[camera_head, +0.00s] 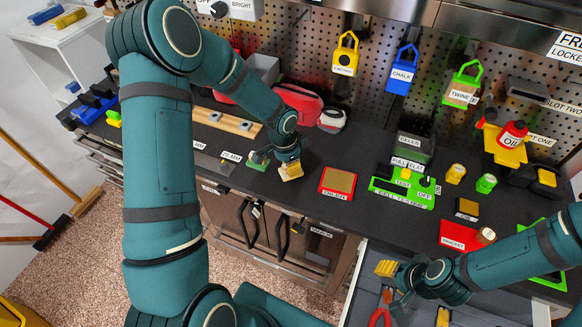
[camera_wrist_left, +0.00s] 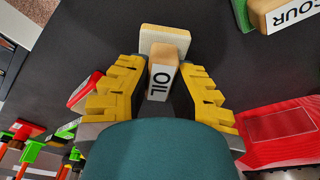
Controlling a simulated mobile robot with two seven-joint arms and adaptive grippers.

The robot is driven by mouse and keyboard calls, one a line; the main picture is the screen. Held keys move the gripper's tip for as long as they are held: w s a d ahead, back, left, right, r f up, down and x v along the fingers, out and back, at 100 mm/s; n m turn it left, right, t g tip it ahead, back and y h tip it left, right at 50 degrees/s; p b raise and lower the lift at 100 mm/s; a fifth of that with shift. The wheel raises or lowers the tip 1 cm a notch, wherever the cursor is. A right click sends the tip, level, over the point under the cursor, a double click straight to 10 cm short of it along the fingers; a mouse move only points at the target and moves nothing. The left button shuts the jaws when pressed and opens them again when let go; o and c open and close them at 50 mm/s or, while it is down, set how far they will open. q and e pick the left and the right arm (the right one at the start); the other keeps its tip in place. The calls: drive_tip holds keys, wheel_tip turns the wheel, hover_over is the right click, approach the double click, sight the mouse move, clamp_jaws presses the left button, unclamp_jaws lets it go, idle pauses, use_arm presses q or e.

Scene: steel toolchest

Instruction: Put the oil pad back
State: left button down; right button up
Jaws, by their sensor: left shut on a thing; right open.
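The oil pad (camera_wrist_left: 163,75) has a tan wooden handle block with a white OIL label and a cream pad face. In the left wrist view it sits between the yellow fingers of my left gripper (camera_wrist_left: 160,98), which is shut on it. In the head view my left gripper (camera_head: 289,160) points down over the dark counter, with the pale pad (camera_head: 291,173) at its tip; I cannot tell whether the pad touches the counter. My right gripper (camera_head: 386,271) is open and empty above the drawer at the lower right, with its far finger partly hidden.
A scour pad (camera_wrist_left: 290,14) lies close beside the oil pad; it also shows in the head view (camera_head: 258,161). A red tray (camera_head: 324,190) is to the right. The green cell tester (camera_head: 402,194) and a red bag (camera_head: 300,103) are nearby. The open drawer (camera_head: 360,285) holds red-handled pliers.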

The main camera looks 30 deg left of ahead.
sight(285, 166)
use_arm(q)
drive_tip(key=shift+f, duration=0.7)
drive_tip(key=c, duration=1)
unclamp_jaws()
drive_tip(key=shift+f, duration=0.15)
drive_tip(key=r, duration=0.4)
drive_tip(key=s+r, duration=0.1)
drive_tip(key=r, duration=0.3)
drive_tip(key=a+r, duration=0.1)
drive_tip(key=r, duration=0.3)
drive_tip(key=shift+s+a+r+p, duration=0.1)
drive_tip(key=shift+s+r+p, duration=0.05)
drive_tip(key=shift+p, duration=0.15)
